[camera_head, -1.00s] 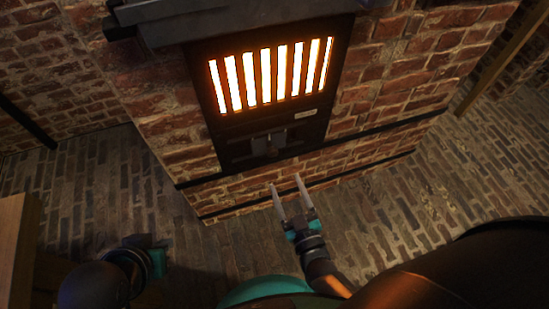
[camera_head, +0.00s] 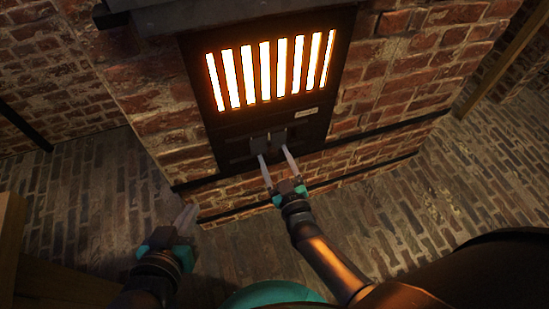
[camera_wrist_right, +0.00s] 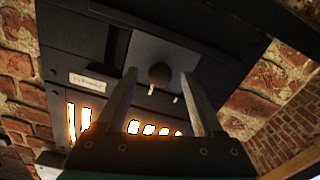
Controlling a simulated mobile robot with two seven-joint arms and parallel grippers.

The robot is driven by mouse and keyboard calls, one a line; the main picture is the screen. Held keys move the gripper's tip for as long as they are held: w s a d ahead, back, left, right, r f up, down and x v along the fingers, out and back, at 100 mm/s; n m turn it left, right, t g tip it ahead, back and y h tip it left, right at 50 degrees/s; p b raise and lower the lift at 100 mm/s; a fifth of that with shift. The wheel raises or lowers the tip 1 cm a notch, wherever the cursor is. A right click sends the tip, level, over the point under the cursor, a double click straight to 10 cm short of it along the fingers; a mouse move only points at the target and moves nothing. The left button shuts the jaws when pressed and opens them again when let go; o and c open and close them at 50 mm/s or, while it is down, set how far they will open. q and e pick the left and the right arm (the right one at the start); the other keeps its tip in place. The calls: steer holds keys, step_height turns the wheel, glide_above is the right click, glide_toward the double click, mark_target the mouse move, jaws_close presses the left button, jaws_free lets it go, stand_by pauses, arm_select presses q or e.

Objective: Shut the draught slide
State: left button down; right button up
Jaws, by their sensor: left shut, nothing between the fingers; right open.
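The draught slide (camera_head: 260,143) is a small grey plate on the dark stove front, below the glowing grate. In the right wrist view the slide plate (camera_wrist_right: 150,50) carries a round dark knob (camera_wrist_right: 161,73), with a dark slot (camera_wrist_right: 119,46) beside the plate's left edge. My right gripper (camera_head: 272,152) is open, its fingertips at the slide. In the right wrist view its fingers (camera_wrist_right: 159,74) appear on either side of the knob; I cannot tell whether they touch it. My left gripper (camera_head: 189,208) is shut and empty, low and left of the stove.
The glowing barred grate (camera_head: 270,72) is just above the slide, with a small pale label (camera_head: 306,112) between them at the right. Brick wall (camera_head: 165,120) surrounds the stove front, crossed by dark metal straps. The brick floor (camera_head: 385,215) at right is clear.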

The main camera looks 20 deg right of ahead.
steer(key=shift+w, duration=0.25)
jaws_close()
stand_by(0.6)
stand_by(0.8)
